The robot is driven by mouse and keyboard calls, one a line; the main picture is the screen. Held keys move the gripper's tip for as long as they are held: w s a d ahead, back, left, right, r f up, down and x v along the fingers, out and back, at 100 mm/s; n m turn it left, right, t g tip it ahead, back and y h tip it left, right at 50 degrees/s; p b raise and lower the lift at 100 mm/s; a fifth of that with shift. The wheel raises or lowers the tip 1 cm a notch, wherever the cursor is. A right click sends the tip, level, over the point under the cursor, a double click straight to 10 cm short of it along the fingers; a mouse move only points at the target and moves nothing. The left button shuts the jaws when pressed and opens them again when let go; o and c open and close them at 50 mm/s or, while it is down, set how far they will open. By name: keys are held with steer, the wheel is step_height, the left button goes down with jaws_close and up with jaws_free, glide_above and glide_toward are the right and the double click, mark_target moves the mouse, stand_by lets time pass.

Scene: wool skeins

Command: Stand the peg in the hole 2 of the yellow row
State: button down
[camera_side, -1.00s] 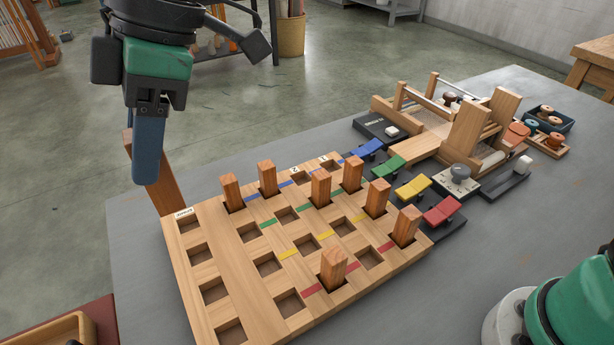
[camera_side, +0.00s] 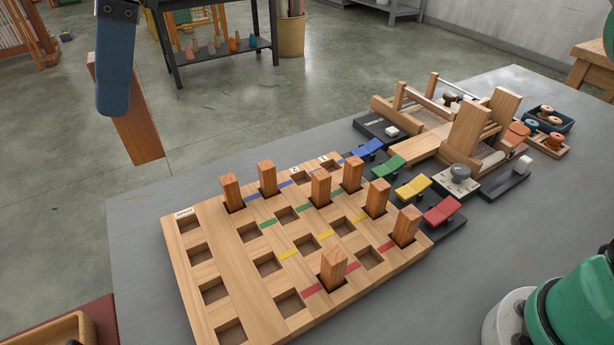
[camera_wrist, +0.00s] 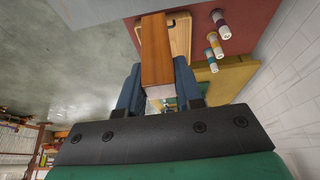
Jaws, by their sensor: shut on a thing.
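My gripper (camera_side: 114,104) is at the upper left of the side view, its blue finger against a reddish-brown wooden peg (camera_side: 140,136). The peg leans, its lower end in the air beyond the board's far-left corner. In the wrist view the peg (camera_wrist: 156,48) is clamped between both blue fingers. The wooden board (camera_side: 217,232) has colour-marked rows of square holes. In the yellow row, hole 1 holds a standing peg (camera_side: 376,197). Hole 2 of the yellow row (camera_side: 342,226) is empty, as are the holes left of it.
Other pegs stand in the blue, green and red rows, including a front one (camera_side: 333,267) and a right one (camera_side: 405,224). Coloured levers (camera_side: 413,187) and a wooden loom-like frame (camera_side: 466,130) stand behind right. The grey table (camera_side: 140,240) left of the board is clear.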

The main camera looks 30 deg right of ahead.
steer(key=w+d+f, duration=0.4)
steer(key=d+f, duration=0.1)
steer(key=d, duration=0.4)
steer(key=s+d+f, duration=0.4)
steer(key=d+f, duration=0.6)
steer(key=d, duration=0.2)
step_height(320, 180, down, 7)
steer(key=shift+r, duration=0.15)
steer(key=shift+f, duration=0.35)
steer(key=shift+f, duration=0.75)
steer(key=shift+f, duration=0.55)
stand_by(0.9)
steer(key=shift+c, duration=0.5)
jaws_free()
step_height(320, 180, up, 8)
steer(key=shift+f, duration=0.2)
stand_by(0.4)
